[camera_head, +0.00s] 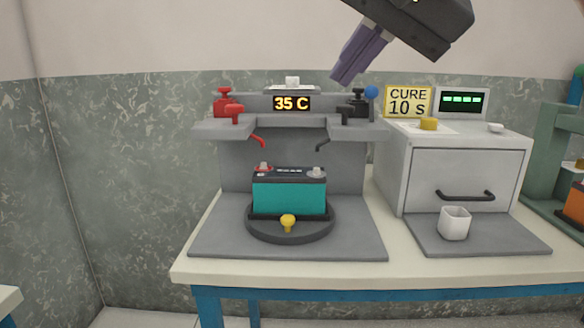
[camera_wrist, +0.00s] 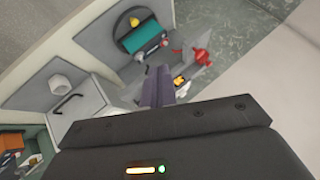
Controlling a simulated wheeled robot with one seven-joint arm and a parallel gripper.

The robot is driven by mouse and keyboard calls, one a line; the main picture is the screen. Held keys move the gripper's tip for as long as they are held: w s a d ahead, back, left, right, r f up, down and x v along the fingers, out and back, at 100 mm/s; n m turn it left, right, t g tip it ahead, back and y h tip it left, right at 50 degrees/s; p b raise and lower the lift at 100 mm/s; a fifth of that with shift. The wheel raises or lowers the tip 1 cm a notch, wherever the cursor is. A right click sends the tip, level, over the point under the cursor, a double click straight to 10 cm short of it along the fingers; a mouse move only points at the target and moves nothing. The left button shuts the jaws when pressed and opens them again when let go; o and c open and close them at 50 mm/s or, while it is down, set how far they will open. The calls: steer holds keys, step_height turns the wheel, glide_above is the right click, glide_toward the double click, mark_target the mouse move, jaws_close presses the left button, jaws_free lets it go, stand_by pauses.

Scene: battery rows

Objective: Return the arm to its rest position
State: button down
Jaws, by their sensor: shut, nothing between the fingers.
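My gripper (camera_head: 346,72) is in the upper right of the head view, raised in the air above the bench and in front of the back wall. Its purple fingers are shut together and hold nothing. In the wrist view the fingers (camera_wrist: 158,88) point away from the dark gripper body. The rest of my arm is out of the head view.
A teal battery (camera_head: 289,196) sits on a round turntable (camera_head: 290,232) below the terminal stand (camera_head: 240,130). To the right stand a grey oven cabinet (camera_head: 455,170), a white cup (camera_head: 455,223) and a CURE sign (camera_head: 407,101). A green rack (camera_head: 550,150) stands far right.

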steer(key=s+d+f+h, duration=0.1)
steer(key=s+d+f, duration=0.1)
steer(key=f, duration=1.2)
steer(key=s+d+f+n+g+h, duration=0.1)
steer(key=d+f, duration=0.3)
steer(key=f, duration=1)
steer(key=s+d+f+n+g+h, duration=0.1)
steer(key=s+d+f+h, duration=0.2)
steer(key=f, duration=1.1)
steer(key=shift+s, duration=0.2)
